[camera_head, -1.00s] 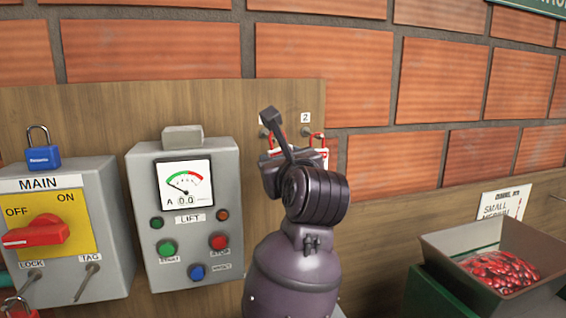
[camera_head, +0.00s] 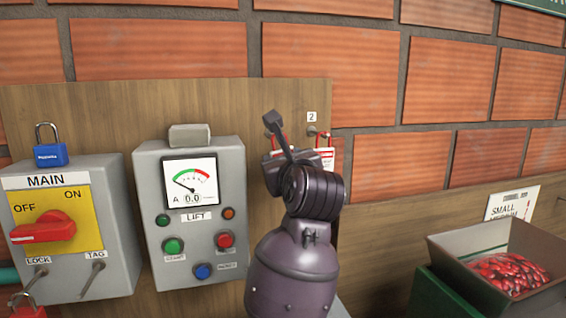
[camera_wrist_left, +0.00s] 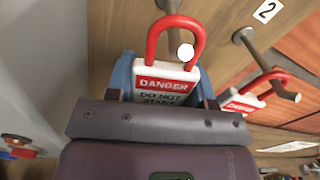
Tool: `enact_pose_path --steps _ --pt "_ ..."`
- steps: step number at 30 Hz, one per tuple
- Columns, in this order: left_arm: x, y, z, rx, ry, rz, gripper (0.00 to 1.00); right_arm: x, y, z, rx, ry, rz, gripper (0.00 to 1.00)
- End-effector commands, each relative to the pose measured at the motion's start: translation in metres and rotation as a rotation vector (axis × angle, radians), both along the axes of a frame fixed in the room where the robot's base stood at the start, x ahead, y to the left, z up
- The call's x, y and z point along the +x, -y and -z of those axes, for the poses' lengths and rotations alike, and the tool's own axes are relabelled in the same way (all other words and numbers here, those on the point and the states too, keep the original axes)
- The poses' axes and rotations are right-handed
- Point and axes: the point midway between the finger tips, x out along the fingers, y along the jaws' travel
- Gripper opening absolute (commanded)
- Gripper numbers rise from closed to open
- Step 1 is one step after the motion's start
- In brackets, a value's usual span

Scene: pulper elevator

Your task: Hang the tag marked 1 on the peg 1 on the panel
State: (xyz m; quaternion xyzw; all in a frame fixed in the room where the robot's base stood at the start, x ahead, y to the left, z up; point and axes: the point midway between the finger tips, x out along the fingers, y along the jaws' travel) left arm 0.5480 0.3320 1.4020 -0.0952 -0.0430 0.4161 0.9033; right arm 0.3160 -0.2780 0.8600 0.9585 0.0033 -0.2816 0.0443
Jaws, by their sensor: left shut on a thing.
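My left gripper (camera_wrist_left: 160,105) is shut on a white and red tag (camera_wrist_left: 165,82) reading "DANGER DO NOT START", with a red loop on top. In the left wrist view, the round end of a peg (camera_wrist_left: 185,52) shows inside the loop's outline; I cannot tell whether the loop is around the peg or in front of it. No number shows on the held tag. My right gripper is not in view.
The wooden panel (camera_head: 100,110) also carries a grey LIFT box (camera_head: 150,250) with a gauge and buttons, left of my arm. A grey MAIN box (camera_head: 117,255) with a red switch and blue padlock (camera_head: 51,156) is further left. A bin of red fruit (camera_head: 470,246) stands at right.

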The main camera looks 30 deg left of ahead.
Motion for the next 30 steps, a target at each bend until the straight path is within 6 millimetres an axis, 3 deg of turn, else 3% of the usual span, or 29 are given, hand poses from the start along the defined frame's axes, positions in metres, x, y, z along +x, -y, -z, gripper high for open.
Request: enact_pose_path --steps 12,13,18,30 --pt "-0.0001 0.0 -0.0002 0.0 0.0 0.0 0.26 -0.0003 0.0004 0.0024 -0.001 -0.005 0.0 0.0" --pt "-0.0001 0.0 -0.0002 0.0 0.0 0.0 0.5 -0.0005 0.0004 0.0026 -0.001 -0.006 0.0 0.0" --pt "-0.0001 0.0 -0.0002 -0.001 0.001 0.0 0.76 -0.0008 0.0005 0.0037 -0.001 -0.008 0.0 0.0" --pt "-0.0038 0.0052 0.0004 -0.001 0.0 0.002 0.78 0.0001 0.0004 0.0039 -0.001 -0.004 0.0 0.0"
